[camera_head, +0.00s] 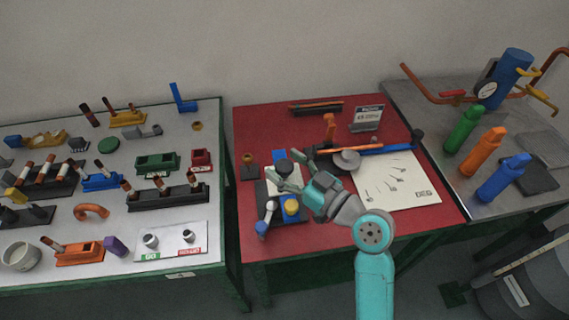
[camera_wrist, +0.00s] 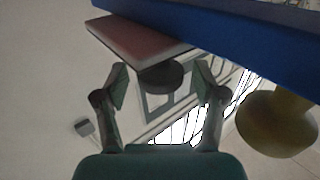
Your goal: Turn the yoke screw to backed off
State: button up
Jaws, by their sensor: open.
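A small fixture (camera_head: 278,156) with a blue upright plate stands at the left of the red table. It carries a dark round knob (camera_head: 285,154) and a yellow knob (camera_head: 291,205). My gripper (camera_head: 282,178) is at this fixture, with its fingers pointing left and partly covering it. In the wrist view a dark round knob (camera_wrist: 160,77) lies between and beyond the open fingers of my gripper (camera_wrist: 161,88); it may be the yoke screw, but I cannot tell for sure. No contact shows. The yellow knob (camera_wrist: 277,122) is right of the fingers.
A blue bar (camera_wrist: 230,33) crosses the top of the wrist view, close to the camera. A white sheet (camera_head: 400,185) and a sign (camera_head: 367,118) are on the red table. Blue, orange and green bottles (camera_head: 484,145) stand at right. The left table (camera_head: 60,225) is crowded.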

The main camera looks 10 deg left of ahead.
jog(key=shift+w+a, duration=0.15)
jog(key=shift+a, duration=0.1)
jog(key=c, duration=1.2)
jog(key=shift+o, duration=0.2)
jog(key=shift+g, duration=0.3)
jog(key=n+g+y, duration=0.2)
jog(key=n+g, duration=0.1)
jog(key=shift+w+g, duration=0.1)
jog(key=shift+g, duration=0.3)
jog(key=shift+n+g+y, duration=0.6)
jog(key=shift+n+g, duration=0.8)
jog(key=shift+g, duration=0.8)
jog(key=o, duration=1.2)
jog(key=shift+c, duration=0.2)
